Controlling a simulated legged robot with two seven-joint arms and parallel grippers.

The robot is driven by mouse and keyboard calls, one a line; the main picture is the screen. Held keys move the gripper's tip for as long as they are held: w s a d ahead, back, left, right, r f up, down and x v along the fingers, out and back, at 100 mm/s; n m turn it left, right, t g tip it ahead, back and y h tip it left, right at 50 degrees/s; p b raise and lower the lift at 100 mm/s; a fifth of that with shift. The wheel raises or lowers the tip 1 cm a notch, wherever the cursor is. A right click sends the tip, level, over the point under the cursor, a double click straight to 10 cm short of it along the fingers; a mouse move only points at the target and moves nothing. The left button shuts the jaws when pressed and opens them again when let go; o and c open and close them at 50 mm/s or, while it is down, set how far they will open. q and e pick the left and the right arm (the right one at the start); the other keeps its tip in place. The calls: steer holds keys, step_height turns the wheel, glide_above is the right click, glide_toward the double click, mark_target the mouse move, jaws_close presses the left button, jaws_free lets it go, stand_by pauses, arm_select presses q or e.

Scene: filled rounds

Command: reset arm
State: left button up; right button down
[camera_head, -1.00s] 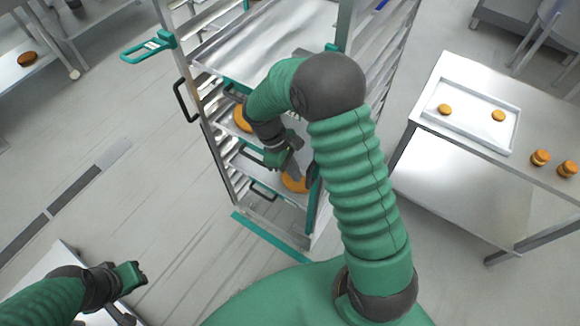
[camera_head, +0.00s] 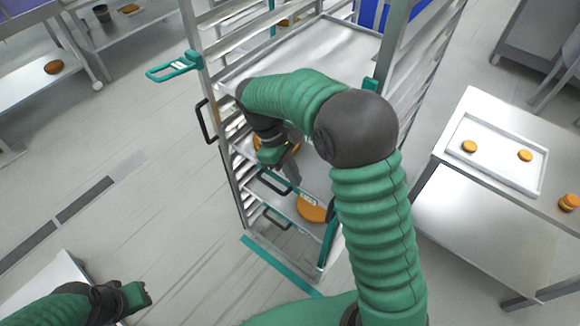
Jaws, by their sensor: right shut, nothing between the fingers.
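My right arm reaches from the bottom right across the front of a metal tray rack. My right gripper (camera_head: 292,178) is shut and empty, pointing down by the rack's front. An orange-brown round (camera_head: 311,208) lies on a lower rack tray, below and right of the gripper, apart from it. Another round (camera_head: 290,142) shows partly behind the gripper and wrist. My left gripper (camera_head: 146,294) is at the lower left, far from the rack; I cannot tell its jaw state.
The rack (camera_head: 193,50) has black handles (camera_head: 204,121) and a teal latch (camera_head: 175,67) on its left.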

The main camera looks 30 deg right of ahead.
steer(key=s+a+f+m+t+y+b, duration=0.1)
steer(key=s+a+f+m+t+b, duration=0.2)
steer(key=s+f+b, duration=0.1)
steer(key=s+a+f+m+t+y+b, duration=0.1)
steer(key=s+a+f+m+t+b, duration=0.2)
steer(key=s+f, duration=0.3)
step_height(320, 180, down, 3)
steer(key=shift+s+r+m+t+b, duration=0.1)
steer(key=shift+s+m+t+b, duration=0.2)
steer(key=shift+b, duration=0.5)
steer(key=shift+w, duration=0.2)
steer(key=shift+s, duration=0.15)
